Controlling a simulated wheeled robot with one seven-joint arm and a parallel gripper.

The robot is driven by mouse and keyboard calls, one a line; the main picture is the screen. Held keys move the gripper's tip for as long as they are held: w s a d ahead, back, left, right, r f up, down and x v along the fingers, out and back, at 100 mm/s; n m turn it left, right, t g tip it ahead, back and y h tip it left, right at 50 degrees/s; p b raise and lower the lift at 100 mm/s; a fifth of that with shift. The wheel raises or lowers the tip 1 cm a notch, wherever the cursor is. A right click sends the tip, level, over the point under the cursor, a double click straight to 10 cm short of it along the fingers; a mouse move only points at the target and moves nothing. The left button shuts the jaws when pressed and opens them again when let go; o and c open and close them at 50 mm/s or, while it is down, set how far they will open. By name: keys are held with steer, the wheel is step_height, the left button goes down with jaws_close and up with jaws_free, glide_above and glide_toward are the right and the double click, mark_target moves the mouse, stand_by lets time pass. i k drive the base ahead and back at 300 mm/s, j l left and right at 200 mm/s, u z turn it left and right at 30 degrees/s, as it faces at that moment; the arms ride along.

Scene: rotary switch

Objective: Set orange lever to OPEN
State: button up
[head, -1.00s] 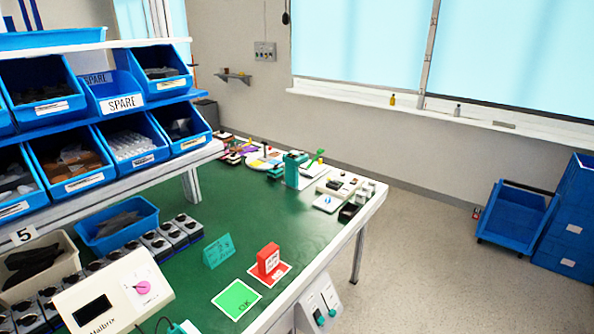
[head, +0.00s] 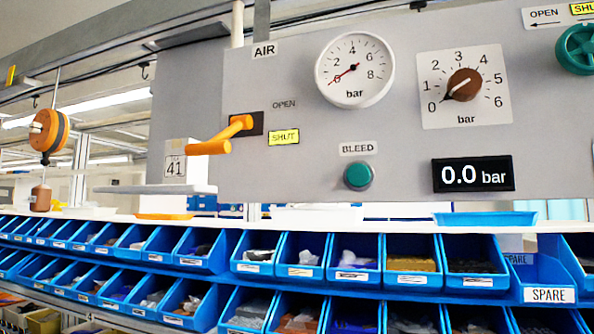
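In the head view, an orange lever (head: 220,136) sits on a grey panel (head: 240,80), left of its middle. Its arm slopes from upper right, at a dark mounting plate (head: 254,122), down to a handle end at lower left. To its right are two labels: a plain OPEN label (head: 284,104) above and a yellow SHUT label (head: 284,138) below. The handle end lies at about the height of the SHUT label or slightly lower. My gripper is not in view.
The panel also carries a pressure gauge (head: 354,68), a brown rotary knob (head: 465,84), a teal BLEED button (head: 359,176), a 0.0 bar display (head: 473,174) and a teal handwheel (head: 578,48). Blue bins (head: 354,258) line shelves below. An orange reel (head: 48,132) hangs at left.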

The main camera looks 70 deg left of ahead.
mark_target(219, 145)
steer(key=k+u, duration=0.15)
steer(key=u, duration=1.55)
